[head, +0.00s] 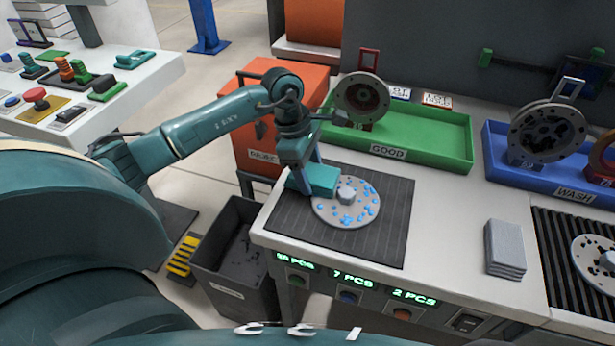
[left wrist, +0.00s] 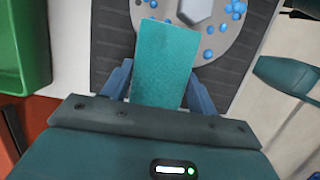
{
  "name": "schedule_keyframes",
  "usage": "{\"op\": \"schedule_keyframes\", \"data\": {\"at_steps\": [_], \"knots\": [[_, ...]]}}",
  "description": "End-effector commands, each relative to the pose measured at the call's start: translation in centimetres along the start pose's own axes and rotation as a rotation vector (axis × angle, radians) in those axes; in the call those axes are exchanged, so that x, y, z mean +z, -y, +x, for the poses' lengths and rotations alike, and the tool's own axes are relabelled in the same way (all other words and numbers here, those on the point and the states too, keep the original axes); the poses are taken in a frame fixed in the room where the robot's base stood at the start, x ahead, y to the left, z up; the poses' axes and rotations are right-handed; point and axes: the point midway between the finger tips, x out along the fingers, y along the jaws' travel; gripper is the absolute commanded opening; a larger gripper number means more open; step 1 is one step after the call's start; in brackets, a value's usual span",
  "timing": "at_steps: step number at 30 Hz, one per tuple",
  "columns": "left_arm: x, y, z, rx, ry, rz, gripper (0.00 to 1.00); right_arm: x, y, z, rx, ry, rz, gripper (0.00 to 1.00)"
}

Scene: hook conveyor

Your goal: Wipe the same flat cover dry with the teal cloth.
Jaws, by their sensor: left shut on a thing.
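The flat cover (head: 349,215) is a round grey disc with a hexagonal hub, lying on the dark ribbed mat (head: 385,237). Several blue drops show on its face, around the hub. My left gripper (head: 304,172) is shut on the teal cloth (head: 320,180), which reaches over the cover's upper left edge. In the left wrist view the cloth (left wrist: 166,60) sticks out from between the fingers (left wrist: 160,90) and overlaps the cover's rim (left wrist: 228,45). Whether the cloth presses on the cover is hard to tell. My right gripper is not in view.
Behind the mat stands the green GOOD tray (head: 440,135) with a flanged cover (head: 362,98) held upright. The blue WASH tray (head: 590,195) is to the right. An orange bin (head: 255,120) is left of the mat. A grey stack of cloths (head: 505,247) lies on the right of the bench.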

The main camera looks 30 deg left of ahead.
Motion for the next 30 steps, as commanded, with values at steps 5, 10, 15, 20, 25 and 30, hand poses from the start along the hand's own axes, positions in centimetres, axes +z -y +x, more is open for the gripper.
{"op": "schedule_keyframes", "data": {"at_steps": [5,10,15,20,25,30], "knots": [[-0.1,-0.2,0.1,-0.001,-0.003,-0.001,0.4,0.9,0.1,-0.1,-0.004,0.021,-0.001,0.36],[-0.1,-0.2,0.0,-0.001,-0.003,-0.001,0.4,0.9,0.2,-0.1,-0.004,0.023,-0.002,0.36],[0.3,-0.2,-1.2,0.0,-0.002,0.0,0.4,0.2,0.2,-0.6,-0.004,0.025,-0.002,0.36],[0.8,-0.2,-2.9,0.001,-0.001,0.001,0.4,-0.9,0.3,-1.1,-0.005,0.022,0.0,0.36],[1.3,-0.2,-4.6,0.002,0.0,0.001,0.4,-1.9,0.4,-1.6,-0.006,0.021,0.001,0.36],[1.6,-0.1,-5.8,0.0,-0.001,0.001,0.4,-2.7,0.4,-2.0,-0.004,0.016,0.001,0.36]]}}
